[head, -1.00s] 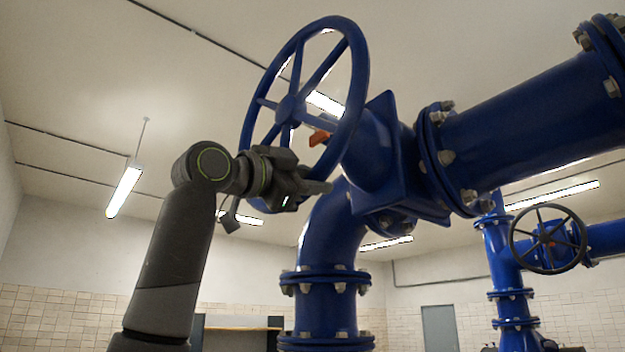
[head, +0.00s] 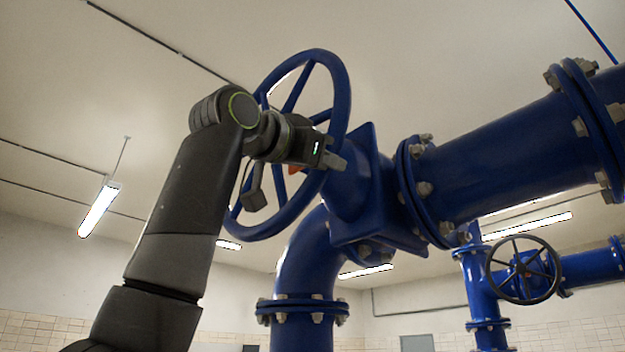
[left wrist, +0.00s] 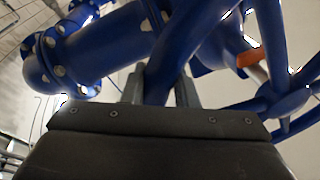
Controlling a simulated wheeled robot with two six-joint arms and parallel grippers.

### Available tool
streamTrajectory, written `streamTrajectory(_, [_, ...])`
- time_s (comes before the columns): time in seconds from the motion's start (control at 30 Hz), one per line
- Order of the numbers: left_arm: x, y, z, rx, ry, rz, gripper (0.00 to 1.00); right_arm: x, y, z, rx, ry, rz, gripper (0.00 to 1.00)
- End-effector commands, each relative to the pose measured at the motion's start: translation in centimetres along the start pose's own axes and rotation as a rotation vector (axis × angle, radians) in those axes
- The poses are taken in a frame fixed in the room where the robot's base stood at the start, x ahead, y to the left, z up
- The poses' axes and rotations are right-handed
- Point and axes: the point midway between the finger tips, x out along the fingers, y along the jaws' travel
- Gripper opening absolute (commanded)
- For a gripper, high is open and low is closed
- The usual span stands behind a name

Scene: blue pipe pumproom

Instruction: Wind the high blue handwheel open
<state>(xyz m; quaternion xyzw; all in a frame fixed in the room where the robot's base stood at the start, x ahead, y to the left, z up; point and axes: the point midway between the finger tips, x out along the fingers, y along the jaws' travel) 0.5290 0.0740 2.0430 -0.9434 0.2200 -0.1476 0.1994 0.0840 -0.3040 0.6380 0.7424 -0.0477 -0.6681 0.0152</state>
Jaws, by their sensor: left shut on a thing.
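The high blue handwheel (head: 342,88) stands tilted in the head view, with spokes and a thick round rim. My left gripper (head: 336,160) is at the rim's right side, and its body hides the hub and part of the spokes. In the left wrist view, the rim (left wrist: 182,45) passes between the two grey fingers of my left gripper (left wrist: 160,90), which is shut on it. The hub and spokes (left wrist: 290,100) show at the right there. My right gripper is not in view.
A thick blue flanged pipe (head: 500,140) runs right from the valve body (head: 362,195) behind the wheel. A vertical blue pipe (head: 300,265) drops below. A smaller dark handwheel (head: 523,270) stands farther back at right. An orange-red part (left wrist: 249,58) sits near the hub.

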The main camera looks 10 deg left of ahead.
Motion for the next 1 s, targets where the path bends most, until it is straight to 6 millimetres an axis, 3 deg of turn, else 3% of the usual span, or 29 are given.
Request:
streamTrajectory(0.4, [0.2, 0.5, -2.2, -0.112, -0.020, -0.009, 0.00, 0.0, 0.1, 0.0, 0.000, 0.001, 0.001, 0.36])
streamTrajectory(0.9, [0.2, 0.4, -2.5, -0.122, -0.019, -0.011, 0.00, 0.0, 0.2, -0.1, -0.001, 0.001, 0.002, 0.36])
streamTrajectory(0.93, [0.2, 0.4, -2.5, -0.122, -0.019, -0.011, 0.29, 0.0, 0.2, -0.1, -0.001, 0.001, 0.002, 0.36])
streamTrajectory(1.0, [0.2, 0.4, -2.5, -0.121, -0.019, -0.011, 0.38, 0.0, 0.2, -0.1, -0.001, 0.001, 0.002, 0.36])
